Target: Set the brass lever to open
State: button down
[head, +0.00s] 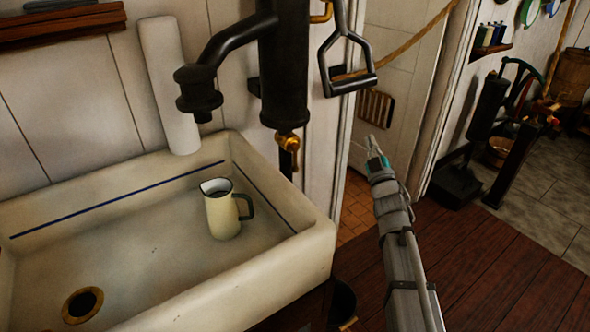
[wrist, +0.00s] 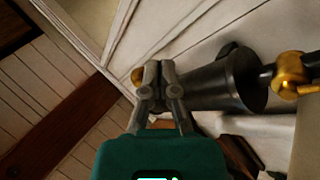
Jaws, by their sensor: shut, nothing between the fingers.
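The black hand pump (head: 284,70) is on the wall above the sink. A brass fitting (head: 289,143), apparently the brass lever, sits at its lower end, with a dark stem below. Whether it is set open or shut I cannot tell. In the wrist view a brass fitting (wrist: 292,75) shows at the right edge, past the dark pump cylinder (wrist: 215,85). My gripper (head: 372,142) is shut and empty, to the right of the pump and apart from the brass fitting in the head view. Its closed fingers (wrist: 160,70) hide part of a small brass knob (wrist: 137,75).
A cream jug (head: 222,210) stands in the white sink (head: 320,240), whose corner lies left of my arm. The black pump handle (head: 347,65) hangs above my gripper. A rope (head: 410,55) crosses the doorway.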

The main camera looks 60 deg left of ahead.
jog(key=s+a+f+n+g+h, duration=0.1)
jog(key=s+n+g, duration=0.8)
jog(key=n+g, duration=0.35)
jog(key=n+g+h, duration=0.5)
jog(key=n+h, duration=0.3)
jog(key=n, duration=0.1)
send_near(295, 169)
jog(key=s+d+r, duration=0.2)
jog(key=s+d, duration=0.1)
jog(key=s, duration=0.1)
jog(key=shift+s+a+f, duration=0.15)
jog(key=shift+f, duration=0.2)
jog(key=shift+a, duration=0.1)
jog(key=shift+s+a, duration=0.45)
jog(key=shift+a, duration=1.05)
jog(key=shift+s+a, duration=0.45)
jog(key=shift+a, duration=1)
jog(key=shift+s+a, duration=0.45)
jog(key=shift+a, duration=1.05)
